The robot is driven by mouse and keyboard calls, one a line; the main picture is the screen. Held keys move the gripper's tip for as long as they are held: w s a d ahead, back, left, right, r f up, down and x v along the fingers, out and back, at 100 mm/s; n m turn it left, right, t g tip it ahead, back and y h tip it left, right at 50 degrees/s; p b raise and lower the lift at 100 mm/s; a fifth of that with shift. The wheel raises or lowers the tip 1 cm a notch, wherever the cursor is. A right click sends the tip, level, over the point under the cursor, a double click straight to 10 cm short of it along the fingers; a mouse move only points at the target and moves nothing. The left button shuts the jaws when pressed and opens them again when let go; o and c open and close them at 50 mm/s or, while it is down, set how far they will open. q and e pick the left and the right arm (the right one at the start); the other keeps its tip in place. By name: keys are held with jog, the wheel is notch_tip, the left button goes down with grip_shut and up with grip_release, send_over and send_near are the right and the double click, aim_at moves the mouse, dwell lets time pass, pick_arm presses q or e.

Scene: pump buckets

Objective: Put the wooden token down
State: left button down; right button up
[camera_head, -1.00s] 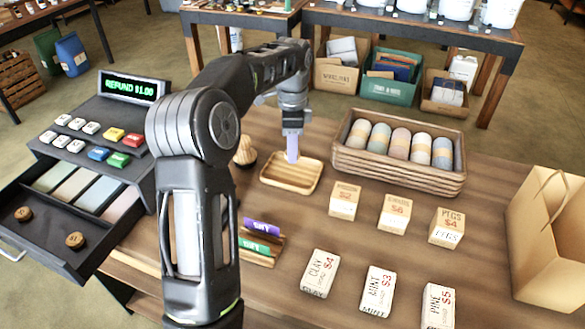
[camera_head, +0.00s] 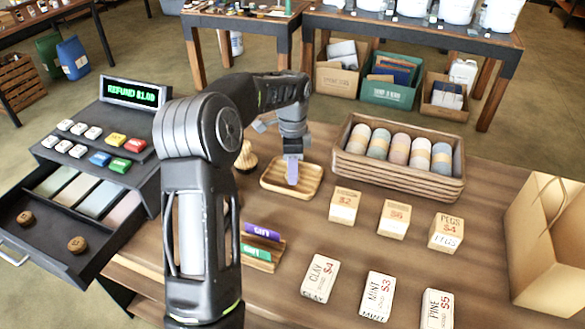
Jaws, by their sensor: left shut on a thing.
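My left gripper (camera_head: 292,176) is over the shallow wooden tray (camera_head: 270,189), pointing down with its jaws shut. The wooden token in its jaws is too small and too covered by the fingers to make out. I cannot tell whether the fingertips touch the tray floor. Two round wooden tokens lie in the open drawer of the till: one at the left (camera_head: 25,217) and one nearer the front (camera_head: 77,244). My right gripper is out of view.
The till (camera_head: 105,140) reads "REFUND $1.00". A crate of wrapped rolls (camera_head: 345,166) stands right of the tray. Priced boxes (camera_head: 344,206), soap-like blocks (camera_head: 320,278), a card holder (camera_head: 262,254) and a paper bag (camera_head: 550,240) stand on the table. Bare wood lies between them.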

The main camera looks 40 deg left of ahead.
pick_arm(q)
jog(key=shift+f, duration=0.15)
jog(key=c, duration=1)
grip_release()
jog(key=shift+o, duration=0.2)
notch_tip(320, 180, up, 12)
jog(key=p, duration=0.2)
jog(key=shift+r, duration=0.2)
